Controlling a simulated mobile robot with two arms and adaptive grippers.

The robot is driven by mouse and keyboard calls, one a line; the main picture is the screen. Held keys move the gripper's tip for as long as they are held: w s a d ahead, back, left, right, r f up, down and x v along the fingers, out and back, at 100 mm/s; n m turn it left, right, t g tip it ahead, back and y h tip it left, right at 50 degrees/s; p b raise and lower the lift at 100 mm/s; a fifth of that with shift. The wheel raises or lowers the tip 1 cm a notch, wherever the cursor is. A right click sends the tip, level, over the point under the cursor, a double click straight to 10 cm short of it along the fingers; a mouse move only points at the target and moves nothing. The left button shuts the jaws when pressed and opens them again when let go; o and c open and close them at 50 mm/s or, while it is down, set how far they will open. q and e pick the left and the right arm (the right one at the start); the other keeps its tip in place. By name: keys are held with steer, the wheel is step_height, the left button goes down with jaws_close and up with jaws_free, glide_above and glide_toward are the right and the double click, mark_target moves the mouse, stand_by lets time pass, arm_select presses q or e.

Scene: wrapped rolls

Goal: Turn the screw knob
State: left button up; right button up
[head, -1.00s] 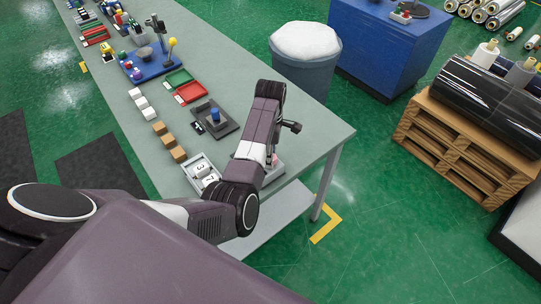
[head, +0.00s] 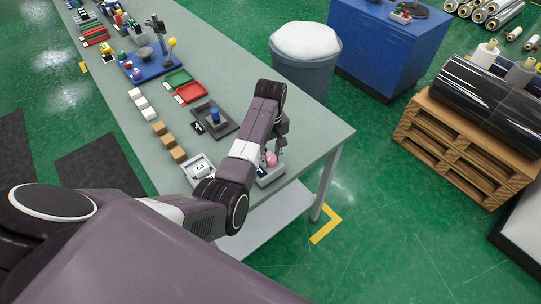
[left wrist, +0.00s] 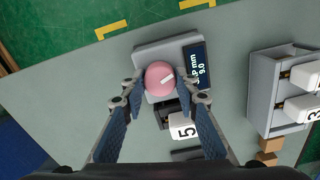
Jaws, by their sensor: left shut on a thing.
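The screw knob (left wrist: 158,78) is a pink round knob with a white mark, on a grey device (left wrist: 145,55) with a dark display (left wrist: 196,70) reading "GAP mm 9.0". In the left wrist view my left gripper (left wrist: 162,86) has one finger on each side of the knob and is shut on it. In the head view the knob (head: 271,158) shows beside my left forearm, on the grey device (head: 268,176) near the table's corner. The left gripper's fingers are partly hidden there by the arm. A white block marked 5 (left wrist: 183,127) sits just below the knob in the left wrist view.
A grey holder (left wrist: 262,95) with numbered white blocks stands to the right in the left wrist view. Brown blocks (head: 170,142), a dark fixture with a blue knob (head: 213,118) and trays (head: 190,92) stand farther along the table (head: 310,130). A grey bin (head: 306,70) stands beyond it.

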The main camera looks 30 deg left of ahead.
arm_select(q)
steer(key=m, duration=0.4)
steer(key=shift+w+r+m, duration=0.1)
steer(key=shift+m, duration=0.2)
steer(key=m, duration=0.3)
steer(key=shift+m, duration=0.3)
steer(key=m, duration=0.4)
steer(key=shift+m, duration=2.2)
steer(key=o, duration=1.1)
steer(key=shift+o, duration=0.2)
